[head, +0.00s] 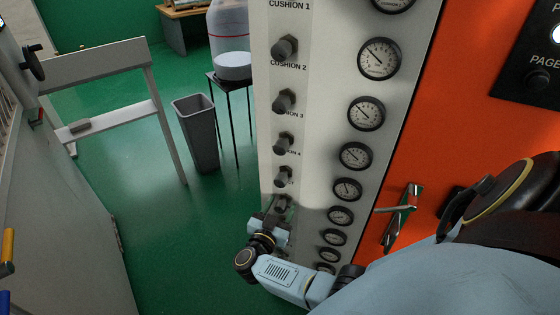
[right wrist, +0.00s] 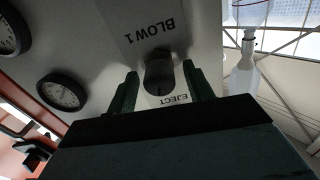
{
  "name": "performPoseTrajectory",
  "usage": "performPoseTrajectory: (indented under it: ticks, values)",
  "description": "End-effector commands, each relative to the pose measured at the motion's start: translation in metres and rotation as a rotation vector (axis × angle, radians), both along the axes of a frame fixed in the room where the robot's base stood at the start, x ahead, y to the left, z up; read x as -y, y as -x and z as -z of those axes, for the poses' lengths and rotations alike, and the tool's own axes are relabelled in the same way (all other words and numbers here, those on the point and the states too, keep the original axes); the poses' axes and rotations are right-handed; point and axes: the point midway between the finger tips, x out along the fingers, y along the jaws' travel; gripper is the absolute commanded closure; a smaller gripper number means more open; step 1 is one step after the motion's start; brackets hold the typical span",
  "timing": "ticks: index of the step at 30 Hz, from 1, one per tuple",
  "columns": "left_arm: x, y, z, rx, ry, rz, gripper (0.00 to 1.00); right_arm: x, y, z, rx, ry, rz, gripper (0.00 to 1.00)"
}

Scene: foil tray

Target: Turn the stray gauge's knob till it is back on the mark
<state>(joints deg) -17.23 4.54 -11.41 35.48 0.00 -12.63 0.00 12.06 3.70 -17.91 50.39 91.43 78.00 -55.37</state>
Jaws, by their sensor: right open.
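A white panel holds a column of dark knobs, such as the upper knob (head: 285,48), beside a column of round gauges, such as the large gauge (head: 379,58). My right gripper (head: 278,216) is at a low knob (head: 283,202) in the head view. In the right wrist view, my open right gripper (right wrist: 161,88) has one finger on each side of a dark knob (right wrist: 158,72), between the labels BLOW 1 and EJECT. I cannot tell whether the fingers touch it. A gauge (right wrist: 63,92) shows to the left there. Which gauge is stray is too small to tell. My left gripper is out of view.
An orange panel (head: 420,130) with a metal latch handle (head: 402,215) lies right of the gauges. A grey bin (head: 197,130), a stand with a clear container (head: 230,60) and a pale metal frame (head: 165,130) stand left. Green floor (head: 175,240) is clear between.

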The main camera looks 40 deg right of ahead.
Motion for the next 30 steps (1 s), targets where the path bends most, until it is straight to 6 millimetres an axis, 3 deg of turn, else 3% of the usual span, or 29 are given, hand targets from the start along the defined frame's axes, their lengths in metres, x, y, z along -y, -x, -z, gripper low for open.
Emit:
performPoseTrajectory:
  ticks: [1,11,20,30]
  values:
    - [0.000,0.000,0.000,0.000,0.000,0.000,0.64,0.000,0.000,0.000,0.000,0.000,0.000,0.48]
    - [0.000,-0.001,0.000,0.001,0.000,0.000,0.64,0.000,0.000,0.000,0.000,0.000,0.000,0.92]
    - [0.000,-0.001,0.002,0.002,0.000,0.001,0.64,-0.001,0.001,0.001,0.032,-0.018,0.000,0.93]
    - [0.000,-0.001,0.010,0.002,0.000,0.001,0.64,-0.001,0.002,0.003,0.224,-0.116,0.002,0.93]
